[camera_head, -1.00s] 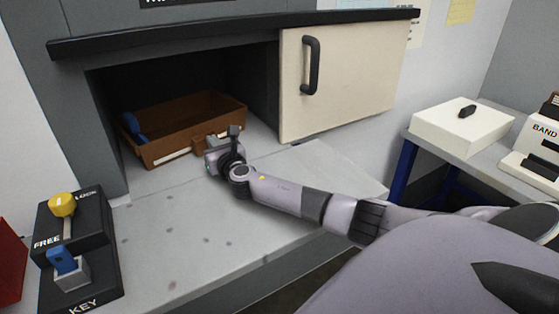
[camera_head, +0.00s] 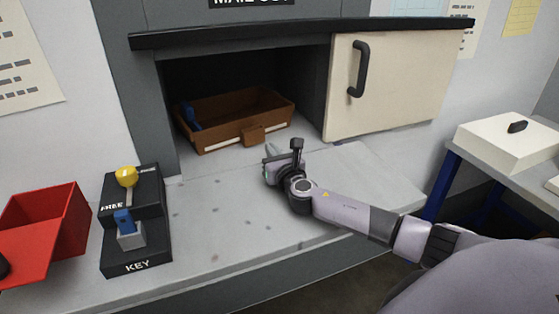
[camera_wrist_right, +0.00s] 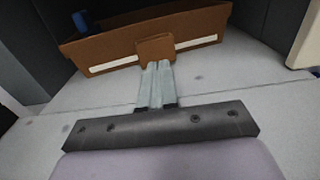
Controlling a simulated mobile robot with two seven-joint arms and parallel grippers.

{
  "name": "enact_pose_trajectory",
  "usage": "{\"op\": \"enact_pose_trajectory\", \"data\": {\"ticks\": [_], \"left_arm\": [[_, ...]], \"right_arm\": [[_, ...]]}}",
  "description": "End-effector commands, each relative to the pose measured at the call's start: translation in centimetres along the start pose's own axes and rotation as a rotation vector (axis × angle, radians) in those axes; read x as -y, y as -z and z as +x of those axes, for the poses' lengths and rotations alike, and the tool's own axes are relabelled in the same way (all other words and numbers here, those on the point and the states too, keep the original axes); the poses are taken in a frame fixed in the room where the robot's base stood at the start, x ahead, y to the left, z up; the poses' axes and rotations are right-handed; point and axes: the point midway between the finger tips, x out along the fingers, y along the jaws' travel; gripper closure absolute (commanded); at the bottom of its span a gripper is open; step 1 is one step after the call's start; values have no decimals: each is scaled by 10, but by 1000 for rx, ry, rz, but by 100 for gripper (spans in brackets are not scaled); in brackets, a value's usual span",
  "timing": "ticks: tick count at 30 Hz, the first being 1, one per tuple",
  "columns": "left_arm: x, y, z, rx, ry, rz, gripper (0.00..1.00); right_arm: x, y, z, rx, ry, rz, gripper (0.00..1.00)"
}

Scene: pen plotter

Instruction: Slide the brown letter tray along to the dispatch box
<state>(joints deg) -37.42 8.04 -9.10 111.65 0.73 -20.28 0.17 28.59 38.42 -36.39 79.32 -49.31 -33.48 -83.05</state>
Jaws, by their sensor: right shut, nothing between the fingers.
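The brown letter tray (camera_head: 218,139) sits inside the dark recess of the cabinet, with a small brown tab (camera_head: 253,134) and a pale strip on its front. A blue object (camera_head: 190,116) stands in its left end. My right gripper (camera_head: 271,150) is shut and empty, just in front of the tab and slightly right of it in the head view. In the right wrist view its fingertips (camera_wrist_right: 157,66) point at the tab (camera_wrist_right: 156,49) and overlap its lower edge; contact is unclear. A red open box (camera_head: 75,225) stands at far left; no label shows that it is the dispatch box.
A black KEY block (camera_head: 138,255) with a yellow knob (camera_head: 127,176) and a blue key (camera_head: 123,221) stands left on the grey counter (camera_head: 230,225). A cream door (camera_head: 385,90) hangs open to the right of the recess. The counter between is clear.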

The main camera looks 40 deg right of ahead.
Motion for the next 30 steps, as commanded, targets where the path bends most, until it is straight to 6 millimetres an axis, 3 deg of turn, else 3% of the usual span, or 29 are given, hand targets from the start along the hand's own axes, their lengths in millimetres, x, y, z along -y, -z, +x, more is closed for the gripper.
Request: {"op": "enact_pose_trajectory", "data": {"ticks": [10, 23, 24, 25, 30], "left_arm": [[0, 5, -2, -3, 0, 0, 52], [0, 6, -2, -6, 0, 0, 52], [0, 6, -2, -6, 0, 0, 52], [0, 6, -2, -6, 0, 0, 52], [0, 6, -1, -7, 0, 1, 52]], "right_arm": [[0, 0, -44, -1, -2, -1, 100], [0, 0, -52, 0, 0, 0, 100], [0, 0, -52, 0, 0, 0, 97], [0, 0, -52, 0, 0, 0, 87], [0, 0, -52, 0, 0, 0, 32]]}}
